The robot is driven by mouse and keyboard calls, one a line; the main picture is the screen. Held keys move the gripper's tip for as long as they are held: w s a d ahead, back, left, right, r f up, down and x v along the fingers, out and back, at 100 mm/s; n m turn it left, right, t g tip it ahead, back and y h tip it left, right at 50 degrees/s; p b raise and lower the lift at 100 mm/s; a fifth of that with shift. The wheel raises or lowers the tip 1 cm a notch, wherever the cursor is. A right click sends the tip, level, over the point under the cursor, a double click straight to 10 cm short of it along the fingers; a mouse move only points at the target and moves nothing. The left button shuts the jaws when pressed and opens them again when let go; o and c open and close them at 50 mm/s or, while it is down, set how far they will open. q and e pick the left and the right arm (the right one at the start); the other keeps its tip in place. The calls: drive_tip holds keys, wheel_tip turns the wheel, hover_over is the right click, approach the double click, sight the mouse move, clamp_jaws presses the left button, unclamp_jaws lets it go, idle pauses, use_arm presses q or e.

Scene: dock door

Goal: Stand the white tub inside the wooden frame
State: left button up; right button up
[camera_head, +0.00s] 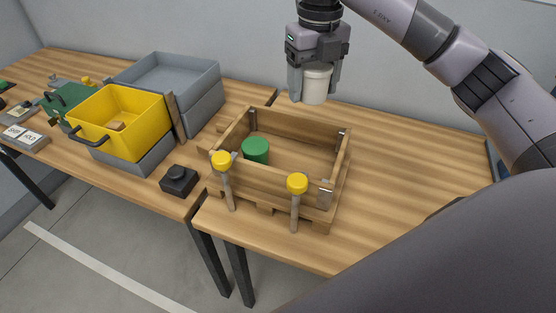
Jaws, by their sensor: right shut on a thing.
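The white tub (316,86) hangs upright between the fingers of my right gripper (314,80), which is shut on it. Gripper and tub are up above the table, over the back edge of the wooden frame (270,182) in this view. The frame is an open box with metal corner brackets, near the left end of the right table. A green round tub (256,150) stands inside it at the left. The rest of the frame's visible floor is bare. My left gripper is not in view.
Two yellow-topped posts (297,184) stand at the frame's front side. To the left are a yellow bin (121,113), grey crates (168,75) and a black button box (179,178). The table right of the frame (410,165) is clear. A wall rises behind.

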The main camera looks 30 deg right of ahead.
drive_tip(key=b, duration=0.2)
hover_over(305, 169)
wheel_tip(305, 169, down, 15)
drive_tip(key=shift+r, duration=0.15)
wheel_tip(305, 169, down, 5)
drive_tip(key=shift+f, duration=0.1)
drive_tip(key=shift+f, duration=0.15)
drive_tip(key=o, duration=1.1)
drive_tip(key=shift+o, duration=0.2)
drive_tip(key=shift+r, duration=0.2)
